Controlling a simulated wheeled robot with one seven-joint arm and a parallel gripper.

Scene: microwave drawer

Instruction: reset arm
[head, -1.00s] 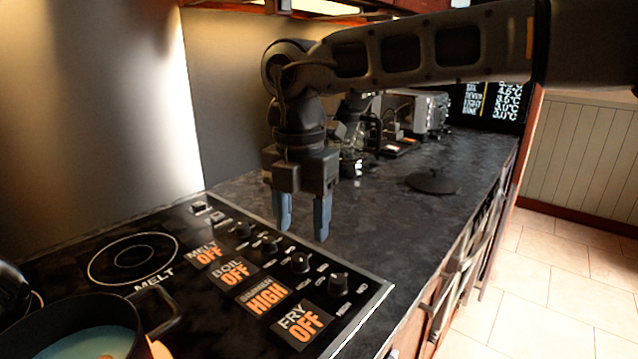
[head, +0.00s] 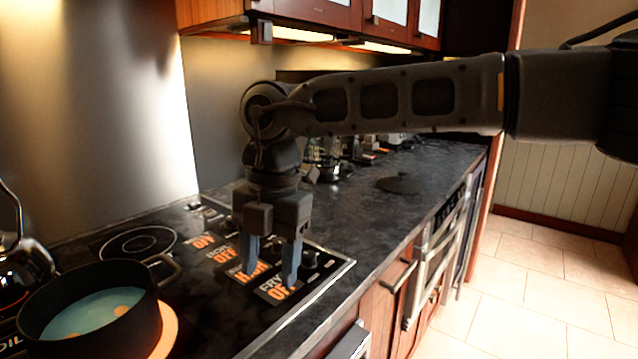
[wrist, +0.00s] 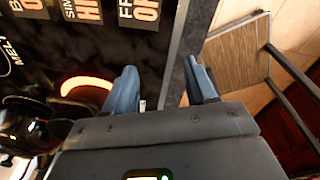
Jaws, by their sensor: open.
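My gripper (head: 270,268) points down in the head view, in front of the stove's control panel, with its two blue-grey fingers apart and nothing between them. In the wrist view my gripper (wrist: 163,92) also shows its fingers spread and empty, over the stove's edge and the counter's front. My arm reaches across from the right side of the head view. The fingers hide part of the control labels in the head view.
A black pot (head: 90,312) with bluish liquid sits on a glowing orange burner (head: 166,328). A kettle (head: 18,250) stands at the far left. A flat black disc (head: 400,184) lies on the dark counter (head: 355,215). Wooden cabinets hang above; the tiled floor (head: 530,275) at right is clear.

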